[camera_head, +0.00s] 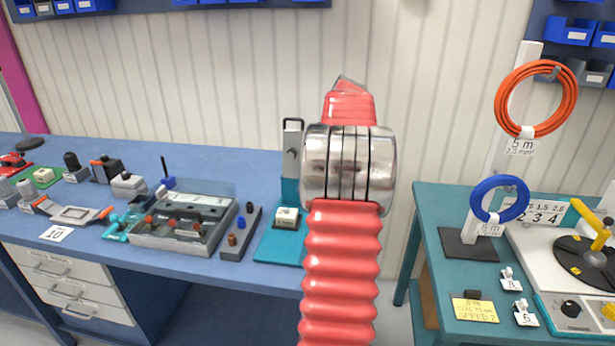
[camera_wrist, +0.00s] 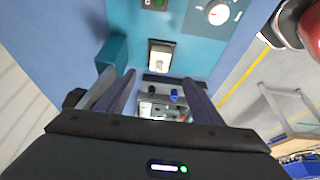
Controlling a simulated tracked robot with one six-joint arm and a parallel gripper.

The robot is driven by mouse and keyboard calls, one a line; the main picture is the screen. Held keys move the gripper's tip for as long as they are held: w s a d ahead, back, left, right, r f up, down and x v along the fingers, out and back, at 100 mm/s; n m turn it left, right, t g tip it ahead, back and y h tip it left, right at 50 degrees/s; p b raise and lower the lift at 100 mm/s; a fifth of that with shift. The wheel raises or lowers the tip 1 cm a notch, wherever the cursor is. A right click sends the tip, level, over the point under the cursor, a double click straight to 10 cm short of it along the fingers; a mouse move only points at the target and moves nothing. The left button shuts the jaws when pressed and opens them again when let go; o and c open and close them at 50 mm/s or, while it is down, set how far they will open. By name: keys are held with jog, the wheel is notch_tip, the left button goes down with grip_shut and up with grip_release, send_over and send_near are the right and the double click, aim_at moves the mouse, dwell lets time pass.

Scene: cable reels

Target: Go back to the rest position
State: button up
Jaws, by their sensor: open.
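My gripper (camera_wrist: 160,92) shows in the wrist view with its two dark fingers apart and nothing held between them. In the head view my red, ribbed arm rises upright in the middle, and the gripper itself cannot be made out there. Beyond the fingertips in the wrist view is a teal base with a small pale block (camera_wrist: 160,55). The same teal fixture (camera_head: 277,249) stands on the blue bench in the head view, just left of my arm, which may hide part of it.
The blue bench (camera_head: 115,150) holds a grey tray (camera_head: 155,240), a strip with pegs (camera_head: 241,236) and several small devices. Right of my arm, a teal table (camera_head: 445,262) carries an orange cable coil (camera_head: 503,98), a blue coil (camera_head: 478,196) and a turntable (camera_head: 582,262). A floor gap separates them.

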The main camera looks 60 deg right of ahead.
dwell(0.5)
notch_tip(320, 180, down, 5)
jog(key=s+a+m+g, duration=0.1)
jog(key=s+a+m, duration=0.1)
jog(key=m, duration=0.5)
jog(key=s+a+r+t, duration=0.1)
jog(key=s+a, duration=0.1)
jog(key=a, duration=1.5)
jog(key=s+a+r+n+h, duration=0.1)
jog(key=s+a, duration=0.1)
jog(key=a, duration=1.4)
jog(key=s+a+r+n+t, duration=0.1)
jog(key=s+a+r, duration=0.1)
jog(key=a, duration=1.5)
jog(key=shift+s+a+t+h, duration=0.3)
jog(key=shift+s+h, duration=0.05)
jog(key=shift+h, duration=0.05)
